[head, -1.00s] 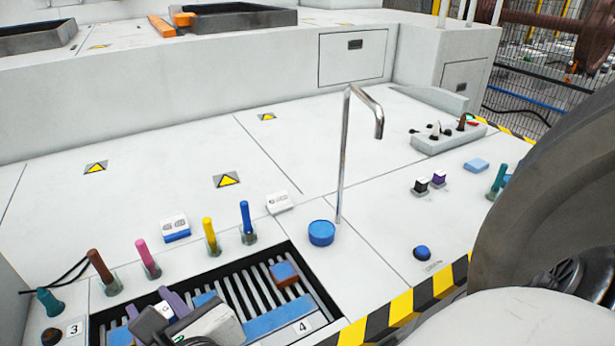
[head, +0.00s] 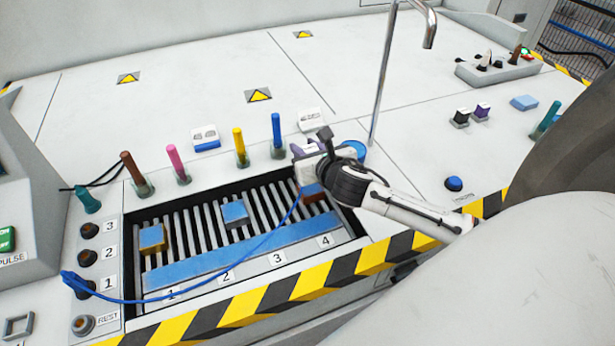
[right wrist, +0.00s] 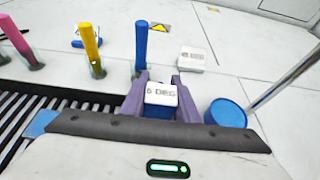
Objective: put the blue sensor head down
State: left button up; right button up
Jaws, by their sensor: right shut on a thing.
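My right gripper (head: 312,150) reaches over the right end of the slatted tray. In the right wrist view its purple fingers (right wrist: 159,92) are shut on the blue sensor head (right wrist: 160,98), a block with a white top marked "DEG". The head is held upright, with the blue round button to its right and the blue peg behind it. In the head view my gripper mostly hides it. A blue cable (head: 205,297) runs from near my gripper across the tray to a blue plug (head: 75,281) by socket 1. My left gripper is not in view.
The slatted tray (head: 130,240) has slots numbered 1 to 4 and holds several blue-topped blocks. Coloured pegs (head: 240,150) line its back edge. A white-and-blue block (head: 205,138) and a white block (head: 310,120) stand behind. A tall metal pipe (head: 385,75) rises right of my gripper.

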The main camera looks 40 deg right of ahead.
notch_tip(320, 180, down, 7)
jog(key=shift+f+b, duration=0.2)
jog(key=shift+b, duration=0.6)
jog(key=shift+f, duration=0.15)
jog(key=o, duration=1.1)
jog(key=shift+s+a+r, duration=0.1)
jog(key=shift+r, duration=0.1)
jog(key=p+v, duration=0.1)
jog(key=v, duration=1.1)
jog(key=shift+f, duration=0.1)
